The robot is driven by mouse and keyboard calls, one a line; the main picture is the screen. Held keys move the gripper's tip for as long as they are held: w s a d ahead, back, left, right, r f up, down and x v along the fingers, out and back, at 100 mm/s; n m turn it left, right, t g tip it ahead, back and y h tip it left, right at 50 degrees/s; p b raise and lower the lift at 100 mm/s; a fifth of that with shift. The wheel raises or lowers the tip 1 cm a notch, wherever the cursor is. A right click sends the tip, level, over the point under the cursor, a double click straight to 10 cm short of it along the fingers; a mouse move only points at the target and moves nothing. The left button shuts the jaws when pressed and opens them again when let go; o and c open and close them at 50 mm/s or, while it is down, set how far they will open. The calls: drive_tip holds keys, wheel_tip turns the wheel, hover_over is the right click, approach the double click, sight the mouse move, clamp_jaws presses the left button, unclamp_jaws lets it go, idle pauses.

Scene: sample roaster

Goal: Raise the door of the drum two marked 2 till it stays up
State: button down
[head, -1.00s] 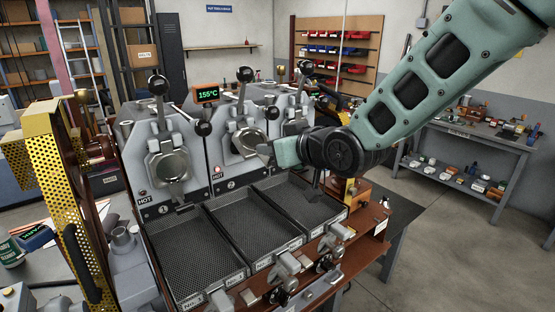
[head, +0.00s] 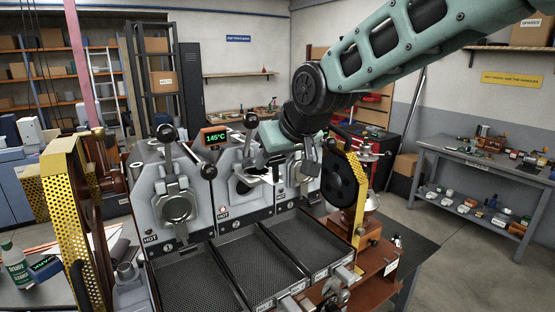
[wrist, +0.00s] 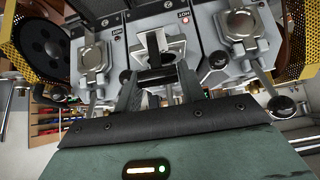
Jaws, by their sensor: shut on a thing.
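Drum two (head: 228,170) is the middle of three grey drum fronts in the head view. Its door (head: 262,174) stands away from the front, raised, and a dark opening shows below it. My gripper (head: 266,165) is at the door from above and behind the green palm; it is shut on the door. In the wrist view the picture is upside down, and my gripper (wrist: 155,77) reaches to the middle drum, with the dark opening (wrist: 152,42) just beyond the fingers. The exact grip on the door is partly hidden.
Drum one (head: 176,205) on the left has its round door down. Mesh trays (head: 195,270) lie below the fronts. Ball-topped levers (head: 166,133) stand up between and above the drums. A yellow perforated guard (head: 350,205) stands at the right. A display (head: 214,137) reads 145°C.

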drive_tip(key=shift+f, duration=0.15)
drive_tip(key=c, duration=0.9)
unclamp_jaws()
drive_tip(key=shift+w, duration=0.1)
drive_tip(key=b+v, duration=0.6)
drive_tip(key=v, duration=1.1)
drive_tip(key=shift+d, duration=0.15)
drive_tip(key=s+d+f+g+h+b, duration=0.1)
drive_tip(key=s+f+g+b, duration=0.15)
drive_tip(key=s+f, duration=0.65)
drive_tip(key=s+d+f+g+h+b, duration=0.1)
drive_tip(key=s+f+g+b, duration=0.15)
drive_tip(key=f, duration=1.35)
drive_tip(key=s+d+f+b, duration=0.1)
drive_tip(key=s+d+f, duration=0.1)
drive_tip(key=s+f, duration=0.2)
drive_tip(key=s+d+f+g+h+b, duration=0.1)
drive_tip(key=s+d+f, duration=0.2)
drive_tip(key=f, duration=0.3)
drive_tip(key=s+d+f+n+g+h+b, duration=0.1)
drive_tip(key=s+d+f+b, duration=0.1)
drive_tip(key=s+f, duration=0.3)
drive_tip(key=shift+s+d+f, duration=0.1)
drive_tip(key=shift+d+f, duration=0.1)
drive_tip(key=shift+f, duration=0.1)
